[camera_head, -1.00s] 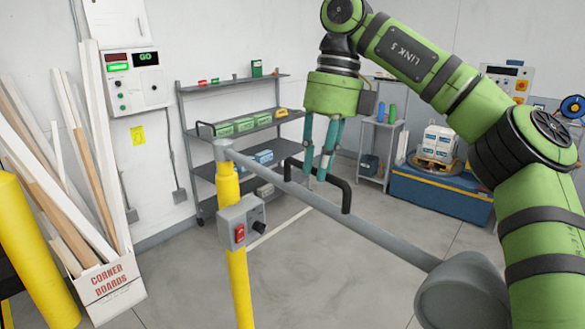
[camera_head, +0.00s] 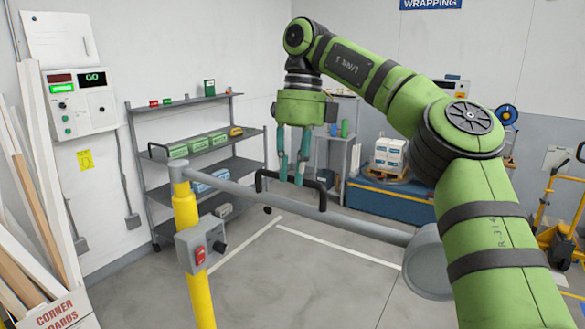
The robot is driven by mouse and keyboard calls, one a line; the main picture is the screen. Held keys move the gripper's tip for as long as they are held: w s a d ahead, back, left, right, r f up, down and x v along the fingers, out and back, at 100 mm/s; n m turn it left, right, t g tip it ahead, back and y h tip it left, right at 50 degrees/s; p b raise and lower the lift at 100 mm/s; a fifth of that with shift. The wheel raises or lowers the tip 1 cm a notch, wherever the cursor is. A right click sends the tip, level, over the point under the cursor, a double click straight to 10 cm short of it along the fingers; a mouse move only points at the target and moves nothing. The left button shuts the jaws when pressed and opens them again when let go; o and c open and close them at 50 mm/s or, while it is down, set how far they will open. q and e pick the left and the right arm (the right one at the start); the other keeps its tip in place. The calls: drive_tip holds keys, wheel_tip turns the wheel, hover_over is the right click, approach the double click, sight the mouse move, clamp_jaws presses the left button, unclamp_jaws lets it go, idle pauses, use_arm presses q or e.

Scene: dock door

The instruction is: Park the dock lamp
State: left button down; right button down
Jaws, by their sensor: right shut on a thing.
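The dock lamp is a grey arm (camera_head: 365,228) hinged on top of a yellow post (camera_head: 186,215), with a round grey lamp head (camera_head: 428,262) at its right end, partly hidden behind my right arm. A black handle (camera_head: 322,197) stands on the lamp arm. My right gripper (camera_head: 291,178), with teal fingers, is shut on the black handle from above. A grey switch box (camera_head: 201,245) with a red switch is fixed to the post. My left gripper is not in view.
A grey shelf rack (camera_head: 197,142) with green boxes stands behind. Corner boards (camera_head: 35,190) lean at the left in a box. White lines mark open floor between.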

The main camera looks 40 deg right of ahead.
drive_tip(key=c, duration=1.1)
unclamp_jaws()
drive_tip(key=shift+d+r, duration=0.1)
drive_tip(key=shift+r, duration=0.1)
drive_tip(key=shift+w+d+f, duration=0.1)
drive_tip(key=shift+d+f, duration=0.1)
drive_tip(key=shift+d, duration=0.05)
drive_tip(key=shift+a, duration=0.1)
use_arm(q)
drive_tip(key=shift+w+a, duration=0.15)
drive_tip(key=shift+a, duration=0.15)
use_arm(e)
drive_tip(key=shift+a, duration=0.1)
